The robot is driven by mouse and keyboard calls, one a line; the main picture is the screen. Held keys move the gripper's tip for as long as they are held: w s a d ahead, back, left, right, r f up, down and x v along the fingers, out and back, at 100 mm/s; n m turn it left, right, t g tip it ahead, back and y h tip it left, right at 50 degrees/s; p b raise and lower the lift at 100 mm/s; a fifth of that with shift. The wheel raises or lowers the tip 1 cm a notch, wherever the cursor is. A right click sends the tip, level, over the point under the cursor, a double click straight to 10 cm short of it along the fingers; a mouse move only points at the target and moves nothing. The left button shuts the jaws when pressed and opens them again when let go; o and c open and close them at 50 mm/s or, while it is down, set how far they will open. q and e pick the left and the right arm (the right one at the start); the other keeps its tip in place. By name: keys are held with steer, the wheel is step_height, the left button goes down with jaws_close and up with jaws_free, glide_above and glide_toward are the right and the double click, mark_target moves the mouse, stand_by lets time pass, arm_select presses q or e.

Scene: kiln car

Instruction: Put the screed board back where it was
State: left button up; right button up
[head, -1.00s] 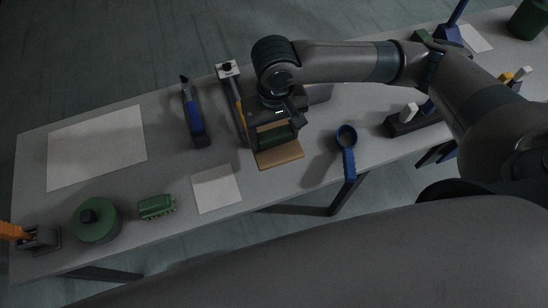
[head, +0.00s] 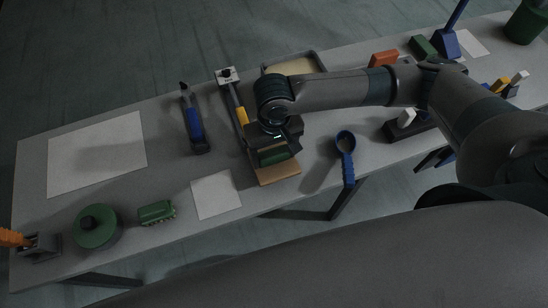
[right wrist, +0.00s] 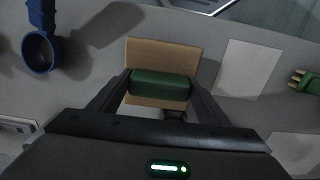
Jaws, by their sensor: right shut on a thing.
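The screed board appears to be the tan board (head: 280,173) with a green grip (head: 273,156), near the front of the table. My right gripper (head: 276,150) is shut on the green grip, with the tan board below. In the right wrist view, the green grip (right wrist: 160,84) sits between the two fingers, and the tan board (right wrist: 165,52) shows beyond it. I cannot tell whether the board touches the table. My left gripper is not in view.
A blue scoop (head: 347,155) lies to the right. A white sheet (head: 216,195) lies to the left, beside a green block (head: 156,212). A yellow-banded tool (head: 239,112) lies behind left. A tray (head: 320,62) with tan filling stands at the back.

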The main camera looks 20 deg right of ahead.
mark_target(274, 161)
steer(key=shift+f, duration=1.55)
steer(key=shift+f, duration=0.1)
steer(key=o, duration=0.9)
steer(key=shift+o, duration=0.2)
